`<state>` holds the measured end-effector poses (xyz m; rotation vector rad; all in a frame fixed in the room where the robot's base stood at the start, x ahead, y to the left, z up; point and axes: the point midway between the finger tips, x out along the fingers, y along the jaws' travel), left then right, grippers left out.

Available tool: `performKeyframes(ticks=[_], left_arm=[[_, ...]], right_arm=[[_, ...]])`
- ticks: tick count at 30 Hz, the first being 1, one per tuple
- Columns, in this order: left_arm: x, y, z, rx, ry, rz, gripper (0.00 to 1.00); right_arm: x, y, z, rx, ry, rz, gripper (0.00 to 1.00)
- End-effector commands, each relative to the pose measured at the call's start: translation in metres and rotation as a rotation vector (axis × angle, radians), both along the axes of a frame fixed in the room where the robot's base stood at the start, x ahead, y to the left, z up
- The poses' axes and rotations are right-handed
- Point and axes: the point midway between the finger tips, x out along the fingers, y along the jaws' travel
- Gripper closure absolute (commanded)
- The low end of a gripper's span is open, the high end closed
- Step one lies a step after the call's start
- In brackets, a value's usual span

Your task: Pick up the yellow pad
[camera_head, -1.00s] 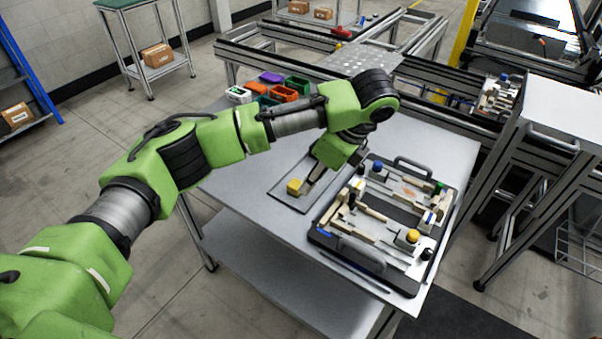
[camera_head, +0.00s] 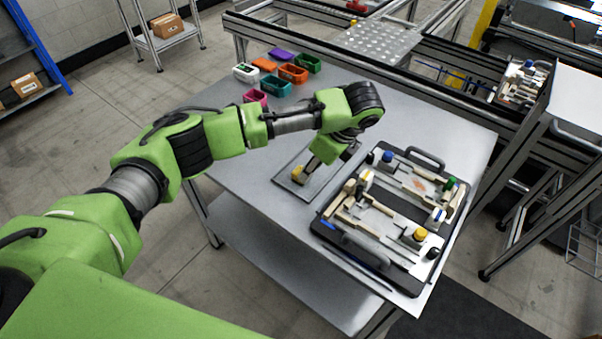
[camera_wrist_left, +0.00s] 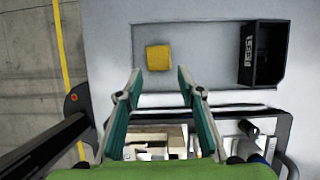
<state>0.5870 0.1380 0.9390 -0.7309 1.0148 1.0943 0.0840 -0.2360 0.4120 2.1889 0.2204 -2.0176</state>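The yellow pad (camera_head: 298,174) is a small block on a grey rectangular plate (camera_head: 283,180) on the table. In the left wrist view the pad (camera_wrist_left: 158,57) lies flat, just beyond my fingertips and roughly centred between them. My left gripper (camera_wrist_left: 159,73) is open and empty, its teal fingers spread on either side of the line to the pad. In the head view my left gripper (camera_head: 307,170) reaches down close beside the pad, and its fingers partly hide it. My right gripper is in neither view.
A black-framed fixture tray (camera_head: 330,240) with blocks and handles stands right of the plate. A black open box (camera_wrist_left: 262,55) sits right of the pad in the wrist view. Several coloured bins, including an orange one (camera_head: 293,74), stand at the table's back. The table's left front is clear.

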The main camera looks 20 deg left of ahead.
Motion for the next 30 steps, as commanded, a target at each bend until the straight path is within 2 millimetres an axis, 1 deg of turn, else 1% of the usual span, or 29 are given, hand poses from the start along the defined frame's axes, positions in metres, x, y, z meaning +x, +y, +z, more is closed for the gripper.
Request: performKeyframes(ticks=[1,3,5,9,12,18,20,21,30], left_arm=[[0.0,0.005,-0.003,0.003,0.003,0.003,0.65],[0.002,0.011,-0.011,0.004,0.004,0.003,0.65],[0.004,0.017,-0.018,0.003,0.003,0.003,0.65],[0.006,0.022,-0.036,0.002,0.002,0.001,0.65],[0.007,0.024,-0.041,0.001,0.001,0.0,0.65],[0.007,0.024,-0.042,0.001,0.0,0.0,0.65],[0.007,0.024,-0.042,0.001,0.0,0.0,0.81],[0.007,0.024,-0.042,0.001,0.0,0.0,0.87],[0.007,0.024,-0.041,0.001,0.0,0.0,0.87]], right_arm=[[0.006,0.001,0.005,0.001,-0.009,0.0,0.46],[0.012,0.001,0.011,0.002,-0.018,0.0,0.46],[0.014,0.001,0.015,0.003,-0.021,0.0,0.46],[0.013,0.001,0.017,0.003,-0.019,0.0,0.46],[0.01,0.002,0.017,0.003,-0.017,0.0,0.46],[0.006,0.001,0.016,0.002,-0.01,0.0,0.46],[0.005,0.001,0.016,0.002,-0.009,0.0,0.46],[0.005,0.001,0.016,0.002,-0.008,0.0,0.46],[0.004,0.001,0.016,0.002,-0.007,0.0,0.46]])
